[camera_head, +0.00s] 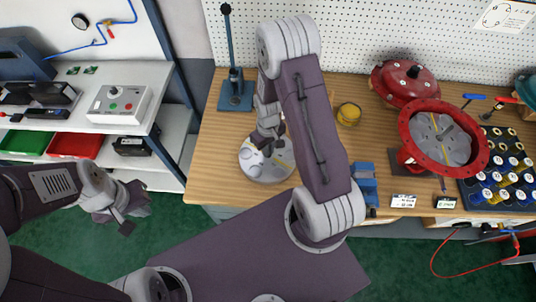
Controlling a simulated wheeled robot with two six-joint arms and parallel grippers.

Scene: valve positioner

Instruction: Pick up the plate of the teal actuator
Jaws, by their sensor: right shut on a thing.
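A round light-grey plate (254,170) is over the wooden bench, left of its middle. My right gripper (268,149) is above the plate and shut on it; the fingers hide part of its far side. I cannot tell whether the plate touches the bench. A teal rounded part (529,88), likely of the teal actuator, is cut off by the right picture edge. My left gripper (134,218) is over the green floor at the left, away from the bench; its fingers look apart and empty.
A red ring-shaped housing (407,139) with another grey plate inside, and a red dome (404,83), stand at the right. A blue hand press (236,92), a yellow cup (348,114) and a blue block (364,185) are on the bench (215,160). Shelves stand left.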

